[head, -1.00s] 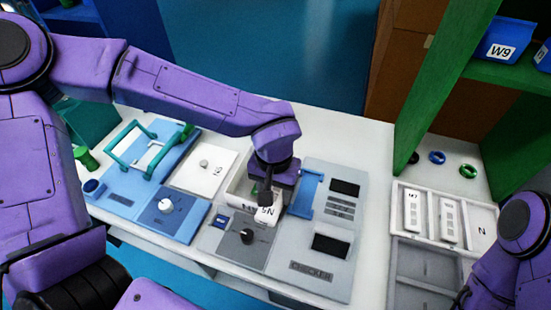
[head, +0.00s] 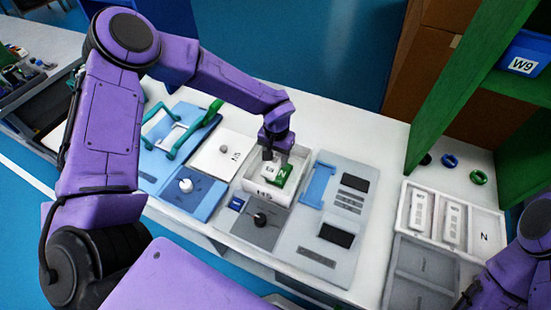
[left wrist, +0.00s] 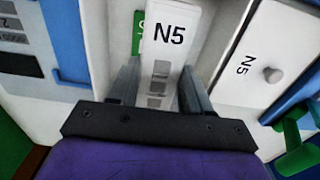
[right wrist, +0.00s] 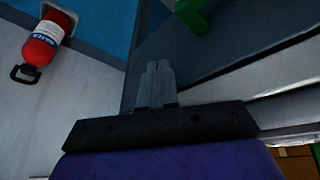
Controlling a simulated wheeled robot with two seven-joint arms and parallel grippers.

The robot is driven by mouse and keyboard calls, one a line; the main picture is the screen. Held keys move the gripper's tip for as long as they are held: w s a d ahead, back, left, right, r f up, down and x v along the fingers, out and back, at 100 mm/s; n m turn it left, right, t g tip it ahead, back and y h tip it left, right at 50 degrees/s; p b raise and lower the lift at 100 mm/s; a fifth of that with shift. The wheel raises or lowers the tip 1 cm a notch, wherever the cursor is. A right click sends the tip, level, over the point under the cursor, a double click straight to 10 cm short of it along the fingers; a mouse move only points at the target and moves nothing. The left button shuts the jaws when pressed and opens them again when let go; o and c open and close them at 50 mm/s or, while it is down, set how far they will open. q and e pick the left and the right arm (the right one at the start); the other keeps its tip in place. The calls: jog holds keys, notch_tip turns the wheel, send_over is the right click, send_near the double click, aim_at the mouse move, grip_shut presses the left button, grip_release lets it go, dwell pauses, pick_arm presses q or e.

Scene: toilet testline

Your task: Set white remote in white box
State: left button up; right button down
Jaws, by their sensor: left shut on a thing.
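The white box (head: 263,194) stands on the worktable, its front wall labelled. My left gripper (head: 274,156) is over the box and points down into it. In the left wrist view its fingers (left wrist: 157,88) are on both sides of a white remote (left wrist: 165,38) labelled N5, with grey buttons.
A checker panel (head: 335,215) lies right of the box, and a blue panel (head: 170,195) with a knob lies left. A white tray (head: 406,190) at right holds two other white remotes (head: 451,222). A green shelf (head: 440,100) rises behind it. A red extinguisher (right wrist: 43,40) shows in the right wrist view.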

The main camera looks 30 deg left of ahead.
aim_at(276, 157)
pick_arm(q)
jog(key=f, duration=0.3)
jog(key=shift+w+a+f, duration=0.2)
jog(key=shift+f, duration=0.1)
jog(key=shift+f, duration=0.6)
jog(key=o, duration=1.1)
jog(key=shift+r, duration=0.1)
jog(key=shift+r, duration=0.4)
notch_tip(276, 157, up, 12)
jog(key=shift+r+b, duration=0.15)
jog(key=shift+b, duration=0.45)
